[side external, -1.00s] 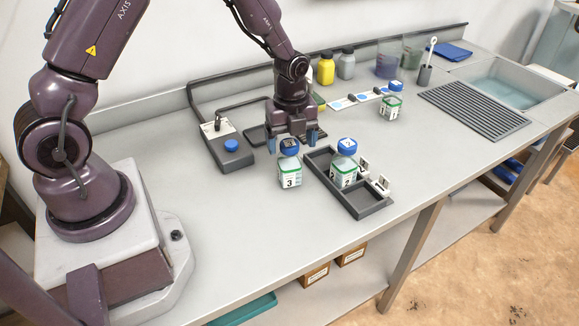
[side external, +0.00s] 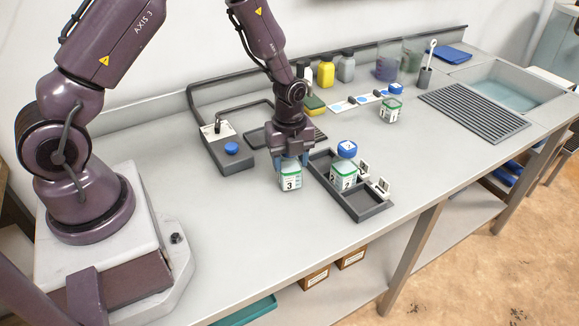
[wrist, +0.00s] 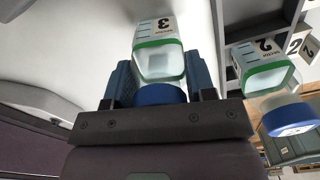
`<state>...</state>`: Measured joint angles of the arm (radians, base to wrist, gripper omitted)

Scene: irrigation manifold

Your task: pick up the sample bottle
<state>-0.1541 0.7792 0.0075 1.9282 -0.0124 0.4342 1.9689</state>
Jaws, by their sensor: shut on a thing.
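The sample bottle numbered 3 (side external: 291,178) is clear and square, with a green band, a white label and a blue cap. It stands upright on the counter, left of the dark tray (side external: 374,211). My gripper (side external: 291,160) is above it with its fingers down around the cap, shut on it. In the wrist view the blue cap (wrist: 160,95) sits between my two fingers, and the bottle's body (wrist: 158,50) extends beyond them. Bottle 2 (side external: 344,175) stands in the tray; bottle 1 (side external: 390,108) stands farther back.
Bottle 2 also shows close by on the right in the wrist view (wrist: 262,72). A grey device with a blue knob (side external: 231,148) is to the left. Yellow (side external: 326,72) and grey bottles (side external: 346,67) stand at the back. The counter in front is clear.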

